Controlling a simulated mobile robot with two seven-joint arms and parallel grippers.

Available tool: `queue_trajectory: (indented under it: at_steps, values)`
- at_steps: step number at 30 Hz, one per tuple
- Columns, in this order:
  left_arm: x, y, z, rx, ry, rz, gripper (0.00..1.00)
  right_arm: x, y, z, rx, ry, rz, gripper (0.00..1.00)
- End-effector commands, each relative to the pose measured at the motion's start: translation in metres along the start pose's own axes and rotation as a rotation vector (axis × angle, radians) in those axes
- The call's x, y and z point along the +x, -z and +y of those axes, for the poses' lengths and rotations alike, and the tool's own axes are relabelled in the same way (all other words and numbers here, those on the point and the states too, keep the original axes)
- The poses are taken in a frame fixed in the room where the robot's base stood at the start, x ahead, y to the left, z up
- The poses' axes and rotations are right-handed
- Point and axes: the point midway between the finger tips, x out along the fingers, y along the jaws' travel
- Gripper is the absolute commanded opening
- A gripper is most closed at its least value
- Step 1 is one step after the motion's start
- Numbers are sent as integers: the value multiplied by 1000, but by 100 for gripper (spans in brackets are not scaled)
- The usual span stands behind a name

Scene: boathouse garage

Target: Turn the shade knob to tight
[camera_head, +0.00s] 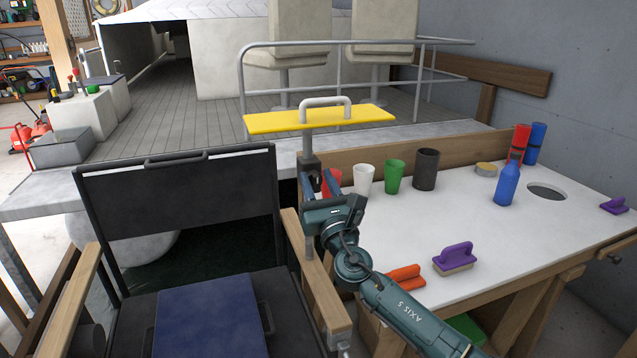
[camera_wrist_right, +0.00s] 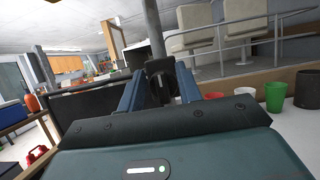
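A yellow flat shade (camera_head: 268,122) with a grey handle sits on top of a grey post beside the chair. The dark shade knob (camera_wrist_right: 160,72) is on this post and shows in the right wrist view; its marking cannot be read. My right gripper (camera_head: 322,174) reaches up to the post below the shade. In the right wrist view its two blue fingers (camera_wrist_right: 160,84) stand on either side of the knob, with a gap visible at each side. It appears open, and I cannot tell how deep the knob lies between the fingers. My left gripper is not in view.
A black chair (camera_head: 180,200) with wooden arms and a blue book (camera_head: 210,315) on its seat stands at left. The white worktable (camera_head: 540,215) at right holds cups, a blue bottle (camera_head: 507,184) and a purple-handled brush (camera_head: 455,258). A railing (camera_head: 455,75) stands behind.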

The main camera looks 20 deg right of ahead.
Motion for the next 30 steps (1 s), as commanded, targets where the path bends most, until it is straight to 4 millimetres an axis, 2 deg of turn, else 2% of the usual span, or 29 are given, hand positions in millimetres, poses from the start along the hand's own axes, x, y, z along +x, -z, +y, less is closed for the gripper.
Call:
queue_trajectory:
  at_steps: [3,12,23,30]
  values:
    - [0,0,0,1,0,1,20,0,0,0,0,0,0,33]
    - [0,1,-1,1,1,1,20,-1,0,0,0,0,0,8]
    - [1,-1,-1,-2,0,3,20,-1,1,0,52,21,1,7]
    - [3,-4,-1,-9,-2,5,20,-2,2,-1,198,81,2,7]
